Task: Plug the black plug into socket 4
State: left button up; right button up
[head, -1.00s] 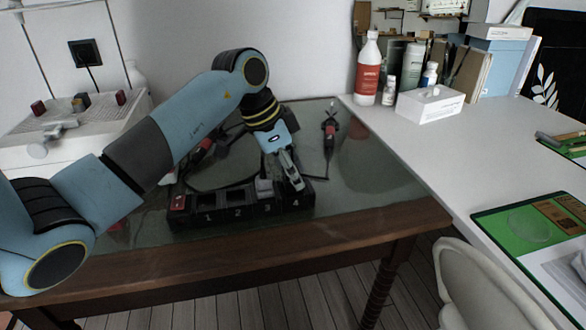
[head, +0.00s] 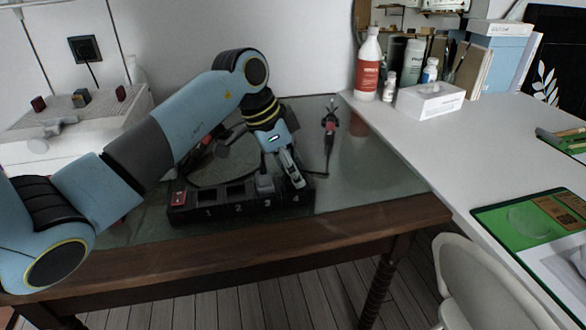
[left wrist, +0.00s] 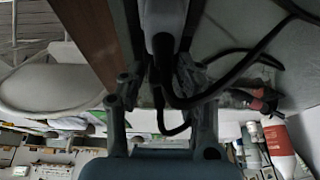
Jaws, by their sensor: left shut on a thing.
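A black power strip (head: 222,213) lies near the front of the glass-topped table, with sockets numbered 1 to 4 from left to right and a red switch at its left end. A grey plug (head: 265,184) sits at socket 3. My left gripper (head: 296,183) is over socket 4, its fingers hiding most of that socket. In the left wrist view its fingers are shut on the black plug (left wrist: 163,52), and a black cable loops away from it. The head view hides the plug, so I cannot tell whether it is seated. My right gripper is not in view.
A red-and-black tool (head: 330,121) lies on the table behind the strip, and another lies partly behind my arm. A white desk (head: 430,150) with bottles and a tissue box (head: 430,100) adjoins on the right. A chair (head: 480,280) stands at front right.

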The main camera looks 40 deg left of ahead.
pick_arm(q)
jog(key=shift+s+f, duration=0.15)
jog(key=shift+f, duration=0.25)
jog(key=shift+s+d+f, duration=0.1)
jog(key=shift+s+f, duration=0.1)
jog(key=shift+f, duration=0.25)
grip_shut()
jog(key=o, duration=0.7)
grip_release()
jog(key=o, duration=0.6)
jog(key=shift+w+f, duration=0.15)
jog(key=shift+w, duration=0.05)
